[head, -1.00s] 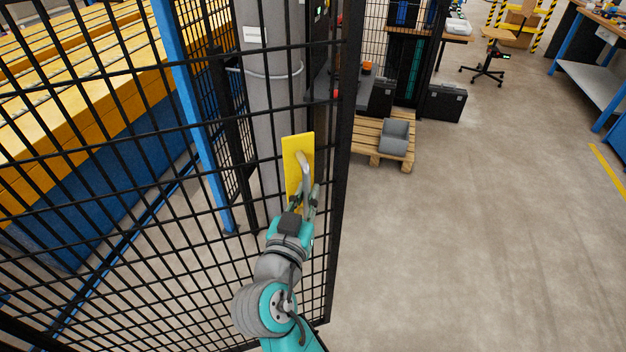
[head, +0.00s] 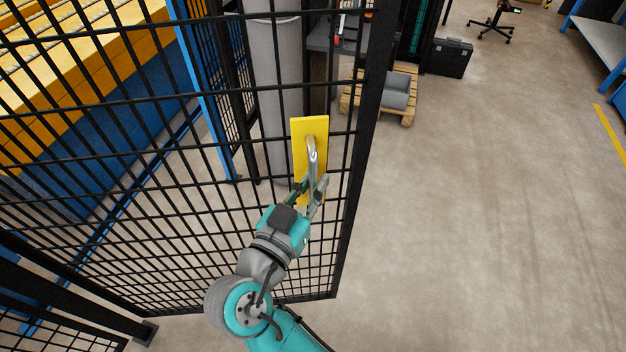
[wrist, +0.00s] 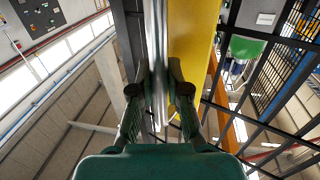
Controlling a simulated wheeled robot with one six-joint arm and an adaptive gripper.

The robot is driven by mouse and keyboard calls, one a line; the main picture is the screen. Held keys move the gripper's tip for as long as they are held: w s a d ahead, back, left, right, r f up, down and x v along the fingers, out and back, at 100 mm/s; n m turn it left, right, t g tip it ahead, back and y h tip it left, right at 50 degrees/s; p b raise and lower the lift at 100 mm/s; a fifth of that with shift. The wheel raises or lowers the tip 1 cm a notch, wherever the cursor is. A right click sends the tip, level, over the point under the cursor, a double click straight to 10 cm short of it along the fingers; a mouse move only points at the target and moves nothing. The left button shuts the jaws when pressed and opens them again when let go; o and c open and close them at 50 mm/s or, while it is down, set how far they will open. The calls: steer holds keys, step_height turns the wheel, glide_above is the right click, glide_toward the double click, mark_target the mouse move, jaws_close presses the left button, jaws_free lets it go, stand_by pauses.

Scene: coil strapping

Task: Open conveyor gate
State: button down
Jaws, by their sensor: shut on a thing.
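The conveyor gate (head: 222,229) is a black mesh panel filling the left and middle of the head view. A yellow plate (head: 299,150) with a curved silver handle (head: 312,152) is mounted near its right edge. My gripper (head: 311,186) is shut on the lower part of the handle. In the wrist view my gripper (wrist: 160,95) has a finger on either side of the silver handle (wrist: 156,50), with the yellow plate (wrist: 192,45) just to the right. The gate's right edge stands beside open floor.
Behind the mesh are the yellow and blue conveyor (head: 120,112), a blue post (head: 205,95) and a grey column (head: 272,85). A wooden pallet (head: 407,118) with a grey bin (head: 394,92) and a black case (head: 447,58) stand beyond. The floor at right is clear.

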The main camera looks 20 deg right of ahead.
steer(key=c, duration=1.1)
jaws_free()
steer(key=shift+c, duration=0.2)
steer(key=v, duration=1.2)
